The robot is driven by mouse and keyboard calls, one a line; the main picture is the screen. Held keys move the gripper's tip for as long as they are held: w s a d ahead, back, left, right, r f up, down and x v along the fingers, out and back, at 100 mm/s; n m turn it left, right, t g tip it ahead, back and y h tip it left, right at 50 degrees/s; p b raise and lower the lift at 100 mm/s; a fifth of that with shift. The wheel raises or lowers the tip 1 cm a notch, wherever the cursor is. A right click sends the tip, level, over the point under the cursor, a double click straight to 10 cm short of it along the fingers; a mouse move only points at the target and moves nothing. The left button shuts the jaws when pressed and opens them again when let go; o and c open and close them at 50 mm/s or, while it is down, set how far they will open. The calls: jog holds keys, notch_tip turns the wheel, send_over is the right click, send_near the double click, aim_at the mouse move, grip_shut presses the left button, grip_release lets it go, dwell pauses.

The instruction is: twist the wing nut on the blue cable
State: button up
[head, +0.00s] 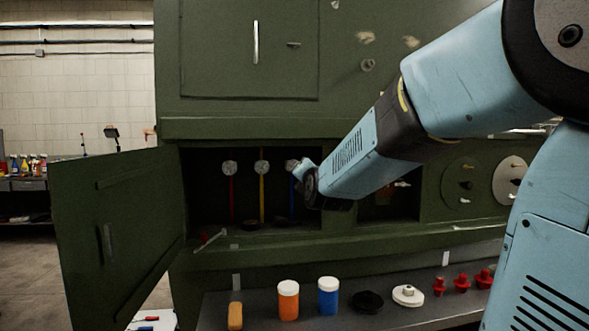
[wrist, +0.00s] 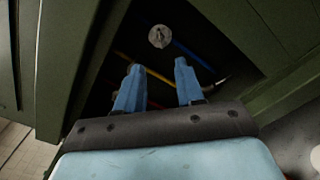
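The blue cable (head: 291,205) hangs at the right of three cables in the open dark compartment. Its round silver wing nut (head: 292,165) sits at its top, partly hidden behind my gripper (head: 302,170). In the wrist view the wing nut (wrist: 160,36) lies beyond and roughly between the tips of my gripper (wrist: 158,67), with the blue cable (wrist: 193,54) running off to its right. The two blue fingers are apart, with nothing held between them. The nut looks clear of the fingertips; the exact distance cannot be told.
A red cable (head: 231,200) and a yellow cable (head: 262,198) hang left of the blue one, each with a silver nut. The green door (head: 120,240) stands open at left. Below, a grey shelf (head: 262,308) carries an orange jar (head: 288,301) and a blue jar (head: 328,298).

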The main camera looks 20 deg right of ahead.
jog(key=w+d, duration=0.1)
jog(key=w, duration=1.2)
grip_shut()
